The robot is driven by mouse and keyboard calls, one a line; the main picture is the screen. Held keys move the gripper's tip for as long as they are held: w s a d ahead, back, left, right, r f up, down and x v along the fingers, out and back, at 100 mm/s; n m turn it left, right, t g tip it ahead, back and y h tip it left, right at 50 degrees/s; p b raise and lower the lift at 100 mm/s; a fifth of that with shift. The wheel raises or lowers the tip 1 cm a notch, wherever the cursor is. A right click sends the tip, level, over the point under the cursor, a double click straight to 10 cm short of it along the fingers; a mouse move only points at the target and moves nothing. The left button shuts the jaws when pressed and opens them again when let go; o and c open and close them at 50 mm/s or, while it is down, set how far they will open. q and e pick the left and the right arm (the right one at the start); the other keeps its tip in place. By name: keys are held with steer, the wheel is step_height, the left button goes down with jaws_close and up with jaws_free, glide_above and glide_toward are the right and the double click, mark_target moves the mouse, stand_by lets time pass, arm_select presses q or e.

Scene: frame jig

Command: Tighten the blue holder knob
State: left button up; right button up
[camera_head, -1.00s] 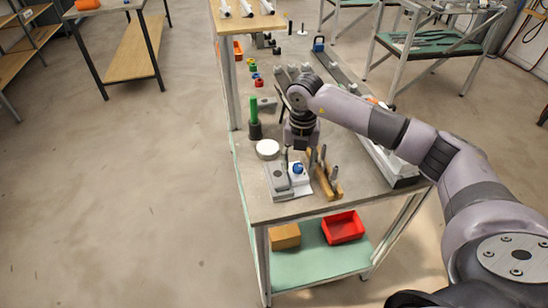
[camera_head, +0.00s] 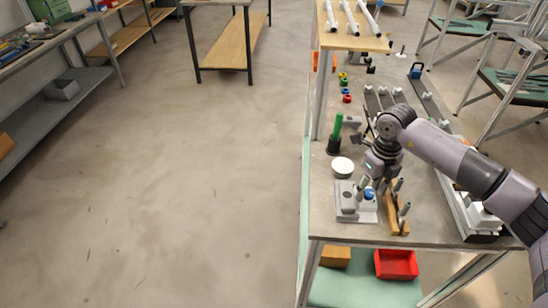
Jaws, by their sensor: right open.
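The blue knob (camera_head: 369,194) sits on a small grey-and-white holder (camera_head: 347,212) near the front of the workbench (camera_head: 323,225). My right gripper (camera_head: 375,183) points down just above and behind the knob, tilted a little. Its fingers are apart. They overlap the knob's upper edge in the picture, and I cannot tell whether they touch it. My left gripper is out of view.
A wooden rack with upright grey pins (camera_head: 394,220) stands close on the right. A white round disc (camera_head: 343,167) and a green-handled tool (camera_head: 337,130) are behind. A red bin (camera_head: 396,264) is on the lower shelf. Open floor lies left.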

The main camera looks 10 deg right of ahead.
mark_target(369, 192)
steer(key=n+p, duration=0.2)
steer(key=n, duration=0.4)
steer(key=shift+r, duration=0.15)
steer(key=n+p, duration=0.3)
steer(key=n, duration=0.2)
steer(key=shift+r+n, duration=0.15)
steer(key=shift+n, duration=0.25)
step_height(369, 192, up, 17)
steer(key=b, duration=0.5)
steer(key=s+a+f+y, duration=0.1)
steer(key=a+y, duration=1)
steer(key=a, duration=1.5)
steer(key=shift+s+f+m+t, duration=0.3)
steer(key=shift+s+f, duration=0.05)
steer(key=shift+s, duration=0.2)
